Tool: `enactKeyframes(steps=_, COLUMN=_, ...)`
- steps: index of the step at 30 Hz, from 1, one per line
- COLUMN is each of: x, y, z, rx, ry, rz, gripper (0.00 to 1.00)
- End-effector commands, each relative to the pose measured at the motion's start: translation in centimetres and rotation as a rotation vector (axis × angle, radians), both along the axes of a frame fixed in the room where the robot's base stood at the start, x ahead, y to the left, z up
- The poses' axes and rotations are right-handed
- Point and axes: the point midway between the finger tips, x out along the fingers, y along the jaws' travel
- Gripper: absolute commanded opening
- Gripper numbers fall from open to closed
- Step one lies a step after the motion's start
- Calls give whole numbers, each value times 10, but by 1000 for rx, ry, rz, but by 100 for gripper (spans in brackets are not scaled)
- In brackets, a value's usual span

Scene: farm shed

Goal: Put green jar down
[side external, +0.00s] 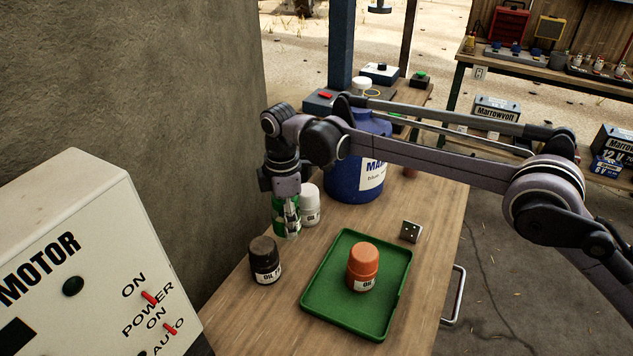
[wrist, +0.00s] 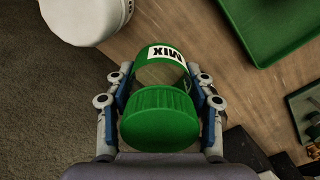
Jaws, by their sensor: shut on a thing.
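The green jar (side external: 279,219) is held in my gripper (side external: 291,214) near the left edge of the wooden table (side external: 240,300), close to the wall. In the wrist view my gripper (wrist: 160,98) has one finger on each side of the jar, and the ribbed green lid (wrist: 158,125) faces the camera. A white label reading MIX shows on the jar. The fingers partly hide the jar in the side view. I cannot tell whether its base touches the table.
A white jar (side external: 310,206) stands just right of the green jar, with a big blue container (side external: 352,182) behind. A dark jar (side external: 265,261) stands in front. A green tray (side external: 322,306) holds an orange jar (side external: 363,268).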

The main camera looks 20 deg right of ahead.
Motion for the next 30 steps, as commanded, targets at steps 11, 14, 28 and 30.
enactKeyframes(steps=11, x=0, y=0, z=-37, rx=0, ry=0, rz=0, gripper=22)
enactKeyframes(steps=14, x=0, y=0, z=-39, rx=0, ry=0, rz=0, gripper=22)
enactKeyframes(steps=28, x=0, y=0, z=-42, rx=0, ry=0, rz=0, gripper=76)
enactKeyframes(steps=30, x=0, y=0, z=-42, rx=0, ry=0, rz=0, gripper=76)
